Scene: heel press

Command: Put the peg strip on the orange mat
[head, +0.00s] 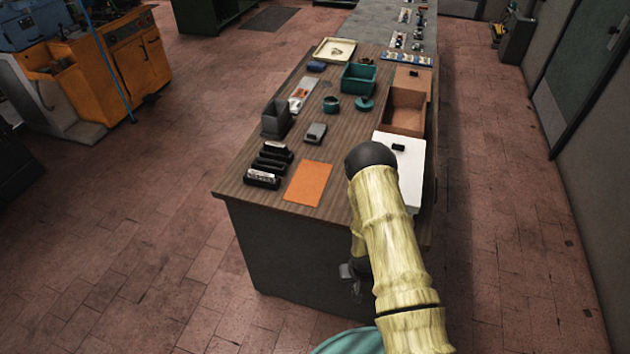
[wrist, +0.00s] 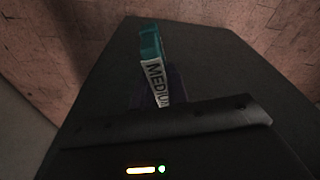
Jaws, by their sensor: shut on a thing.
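The orange mat (head: 307,183) lies flat and bare near the front edge of the wooden-topped table. My gripper (head: 355,280) hangs low at the table's dark front panel, below the tabletop and to the right of the mat, partly hidden by my arm. In the wrist view my gripper (wrist: 158,92) is shut on a narrow teal piece (wrist: 150,42) with a white label reading "MEDIU". I take it to be the peg strip, but no pegs can be made out. Its lower end is hidden between the dark fingers.
Several black blocks (head: 268,165) stand left of the mat. A grey box (head: 276,118) is behind them. A white board (head: 412,168) and brown tray (head: 405,108) lie at the right. Teal containers (head: 358,78) stand farther back. Brick floor surrounds the table.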

